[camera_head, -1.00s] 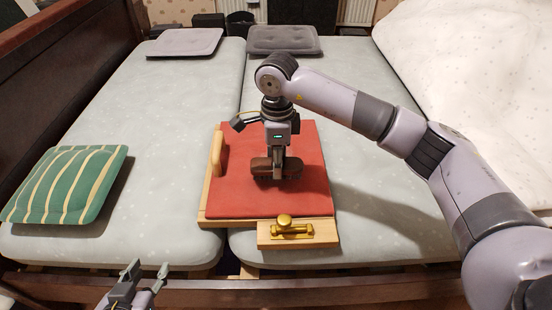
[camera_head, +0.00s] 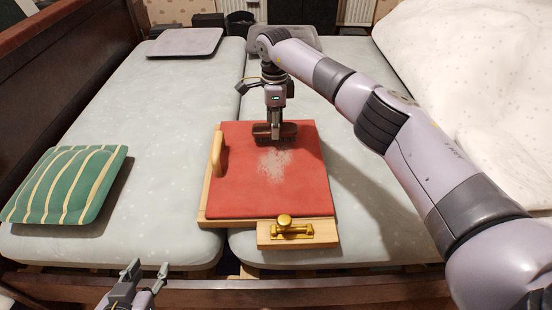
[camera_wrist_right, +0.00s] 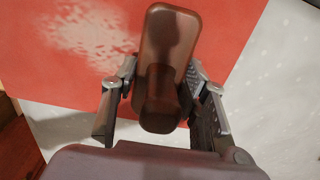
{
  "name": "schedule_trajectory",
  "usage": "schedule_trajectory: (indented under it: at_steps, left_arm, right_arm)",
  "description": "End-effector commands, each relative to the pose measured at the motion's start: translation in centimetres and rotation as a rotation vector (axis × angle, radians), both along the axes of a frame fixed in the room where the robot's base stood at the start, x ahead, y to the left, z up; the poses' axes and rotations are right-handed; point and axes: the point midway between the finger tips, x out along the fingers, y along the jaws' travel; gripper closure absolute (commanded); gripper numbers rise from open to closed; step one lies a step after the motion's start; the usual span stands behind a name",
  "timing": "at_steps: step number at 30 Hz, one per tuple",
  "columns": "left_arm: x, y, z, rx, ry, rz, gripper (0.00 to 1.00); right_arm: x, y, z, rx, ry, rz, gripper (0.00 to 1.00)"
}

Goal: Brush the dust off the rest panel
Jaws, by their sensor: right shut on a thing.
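The red rest panel (camera_head: 300,190) lies on a wooden board on the bed. A pale dust patch (camera_head: 275,164) shows near its middle, and also at the upper left of the right wrist view (camera_wrist_right: 95,40). My right gripper (camera_head: 275,133) is shut on a brown brush (camera_head: 290,131) at the panel's far edge. The brush also fills the middle of the right wrist view (camera_wrist_right: 168,60). Its bristles are hidden, and I cannot tell whether they touch the panel. My left gripper (camera_head: 146,270) is open and empty at the bottom left, near the bed's front rail.
A wooden handle (camera_head: 216,153) stands at the board's left edge. A brass latch (camera_head: 292,231) sits on its front ledge. A green striped pillow (camera_head: 65,185) lies at left, a grey cushion (camera_head: 186,42) at the back. A white duvet (camera_head: 480,80) covers the right side.

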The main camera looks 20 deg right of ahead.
Motion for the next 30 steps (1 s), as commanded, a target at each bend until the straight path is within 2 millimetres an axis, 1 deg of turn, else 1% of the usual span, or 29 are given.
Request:
schedule_trajectory:
  at_steps: [5, 14, 30]
  left_arm:
    - [0.0, 0.0, 0.0, 0.000, 0.000, 0.000, 0.60]
    - [0.0, 0.0, 0.0, -0.001, -0.003, 0.000, 0.60]
    - [0.6, -0.3, 0.7, -0.011, -0.044, -0.003, 0.60]
  right_arm:
    - [0.0, 0.0, -1.2, 0.000, 0.001, -0.001, 1.00]
    - [0.0, 0.0, -1.3, 0.001, 0.000, -0.001, 1.00]
    - [0.0, 0.0, -1.8, 0.000, 0.000, -0.001, 1.00]
